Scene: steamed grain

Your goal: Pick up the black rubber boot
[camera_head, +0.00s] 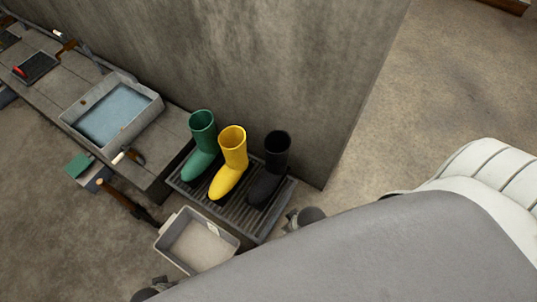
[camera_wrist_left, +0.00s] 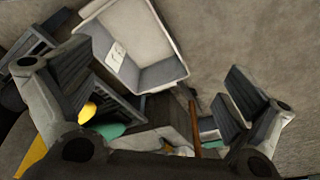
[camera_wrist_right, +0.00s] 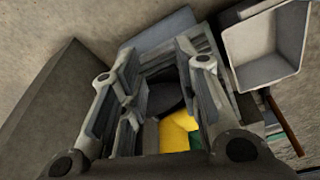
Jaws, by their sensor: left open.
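The black rubber boot (camera_head: 270,170) stands upright at the right end of a dark slatted tray (camera_head: 222,205), beside a yellow boot (camera_head: 231,165) and a green boot (camera_head: 201,145). In the right wrist view a dark shape, apparently the black boot (camera_wrist_right: 166,97), shows between the fingers, with yellow below it. My right gripper (camera_wrist_right: 160,85) has a gap between its fingers; contact with the boot is not visible. In the head view it is partly seen near the tray's right front corner. My left gripper (camera_wrist_left: 165,95) is open and empty, near the pale tub.
A pale tub (camera_head: 200,245) stands in front of the tray. A concrete wall (camera_head: 250,70) rises behind the boots. Floor to the right is clear.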

